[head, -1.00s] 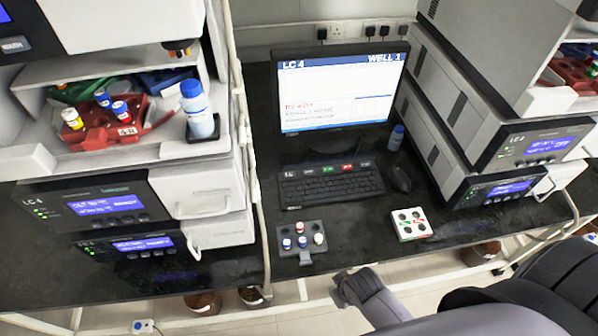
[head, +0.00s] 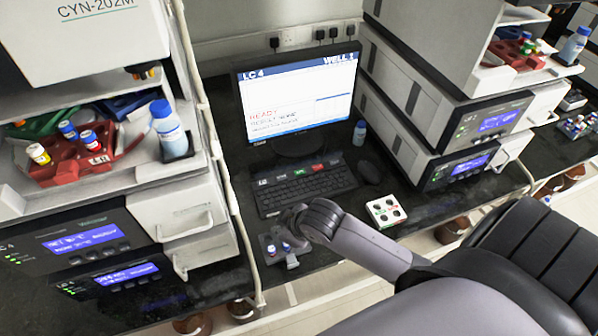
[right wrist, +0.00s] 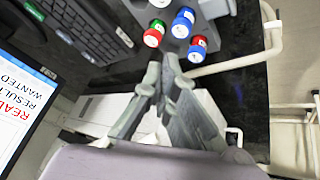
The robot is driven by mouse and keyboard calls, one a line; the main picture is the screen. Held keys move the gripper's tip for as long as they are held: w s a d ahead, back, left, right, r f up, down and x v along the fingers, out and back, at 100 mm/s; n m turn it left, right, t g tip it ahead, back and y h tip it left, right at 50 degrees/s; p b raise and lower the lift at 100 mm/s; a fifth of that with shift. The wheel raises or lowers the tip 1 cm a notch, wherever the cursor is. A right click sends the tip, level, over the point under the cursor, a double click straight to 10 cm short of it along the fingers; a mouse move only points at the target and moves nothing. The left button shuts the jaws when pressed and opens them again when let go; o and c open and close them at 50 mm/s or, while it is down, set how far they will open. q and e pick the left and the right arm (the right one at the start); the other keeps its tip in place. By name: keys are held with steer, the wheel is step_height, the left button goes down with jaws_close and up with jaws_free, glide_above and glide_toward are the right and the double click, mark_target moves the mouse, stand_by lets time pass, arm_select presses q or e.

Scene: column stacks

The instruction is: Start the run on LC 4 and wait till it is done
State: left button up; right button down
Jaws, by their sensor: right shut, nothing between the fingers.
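The LC 4 monitor (head: 300,92) reads LC 4 at top left, WELL 1 at top right and READY in red; part of it shows in the right wrist view (right wrist: 22,115). The black keyboard (head: 300,190) lies below it, with white, green and red labelled keys along its back row. My right gripper (head: 287,222) is shut and empty, above the near edge of the keyboard and the small grey vial rack (head: 270,258). In the right wrist view its fingertips (right wrist: 163,62) are together near capped vials (right wrist: 183,22). My left gripper is out of view.
A white tray (head: 386,211) with round holes and the mouse (head: 369,171) lie right of the keyboard. Instrument stacks stand on both sides; the left one holds a red vial rack (head: 75,165) and a blue-capped bottle (head: 168,130). A pale tube runs beside the left stack.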

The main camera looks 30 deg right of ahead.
steer(key=w+d+n+t, duration=0.1)
steer(key=w+d, duration=0.5)
steer(key=w, duration=0.4)
step_height(320, 180, up, 5)
steer(key=n+t+h, duration=0.1)
steer(key=t+h, duration=0.1)
glide_above(298, 173)
steer(key=shift+s+f, duration=0.1)
steer(key=shift+f, duration=0.05)
steer(key=shift+f, duration=0.15)
step_height(298, 173, down, 6)
steer(key=b, duration=0.7)
steer(key=shift+f, duration=0.1)
steer(key=shift+f+b, duration=0.7)
steer(key=shift+f, duration=0.45)
steer(key=shift+f, duration=0.1)
